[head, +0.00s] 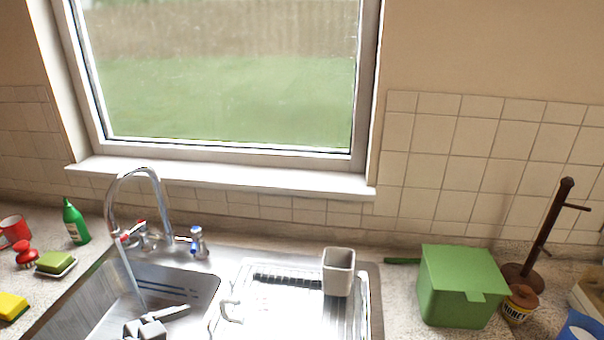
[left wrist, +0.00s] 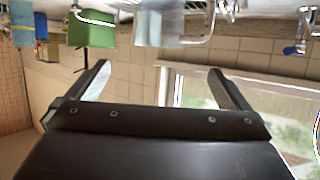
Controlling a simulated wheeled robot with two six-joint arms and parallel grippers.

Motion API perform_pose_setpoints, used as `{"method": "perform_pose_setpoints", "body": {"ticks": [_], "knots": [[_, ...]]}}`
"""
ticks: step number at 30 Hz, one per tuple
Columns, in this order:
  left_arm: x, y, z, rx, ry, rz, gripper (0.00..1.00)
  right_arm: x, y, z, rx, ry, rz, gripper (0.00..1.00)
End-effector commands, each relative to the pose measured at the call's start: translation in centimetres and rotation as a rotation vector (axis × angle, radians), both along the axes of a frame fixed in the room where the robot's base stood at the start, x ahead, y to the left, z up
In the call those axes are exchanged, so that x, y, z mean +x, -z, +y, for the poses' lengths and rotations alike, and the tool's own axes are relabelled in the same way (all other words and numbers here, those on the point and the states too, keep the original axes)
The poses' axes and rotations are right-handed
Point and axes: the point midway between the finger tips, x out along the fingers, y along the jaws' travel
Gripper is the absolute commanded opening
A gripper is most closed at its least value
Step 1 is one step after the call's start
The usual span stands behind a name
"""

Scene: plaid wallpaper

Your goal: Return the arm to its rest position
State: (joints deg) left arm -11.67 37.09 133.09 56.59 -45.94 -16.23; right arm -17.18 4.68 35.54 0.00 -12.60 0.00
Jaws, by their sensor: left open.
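My left gripper (left wrist: 159,67) shows in the left wrist view, with its two dark fingers spread wide apart. Nothing is between the fingers. The scene appears upside down behind it, with the window frame and tiled wall beyond the fingers. Neither arm can be made out in the head view. My right gripper is in neither view.
The sink (head: 190,280) has a curved tap (head: 140,172) with water running over grey items (head: 146,329). A beige cup (head: 338,271) stands on the drainer.

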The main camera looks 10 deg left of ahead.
Motion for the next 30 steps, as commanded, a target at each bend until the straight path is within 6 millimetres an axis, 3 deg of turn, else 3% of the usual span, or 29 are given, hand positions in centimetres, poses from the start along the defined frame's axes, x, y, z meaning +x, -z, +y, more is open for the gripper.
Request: {"method": "perform_pose_setpoints", "body": {"ticks": [5, 9, 12, 21, 30], "knots": [[-3.2, 5.3, 0.5, 0.096, -0.114, 0.165, 1.00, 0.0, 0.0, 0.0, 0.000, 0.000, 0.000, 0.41], [-7.5, 10.1, 2.1, 0.200, -0.280, 0.367, 1.00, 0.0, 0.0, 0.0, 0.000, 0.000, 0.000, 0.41], [-10.6, 12.3, 3.3, 0.259, -0.401, 0.498, 1.00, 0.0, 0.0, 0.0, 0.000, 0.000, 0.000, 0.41], [-19.6, 15.4, 6.0, 0.371, -0.733, 0.827, 1.00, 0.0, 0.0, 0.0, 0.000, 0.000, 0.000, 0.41], [-17.4, 24.5, 7.0, 0.378, -0.716, 0.858, 1.00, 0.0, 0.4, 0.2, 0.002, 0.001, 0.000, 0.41]]}}
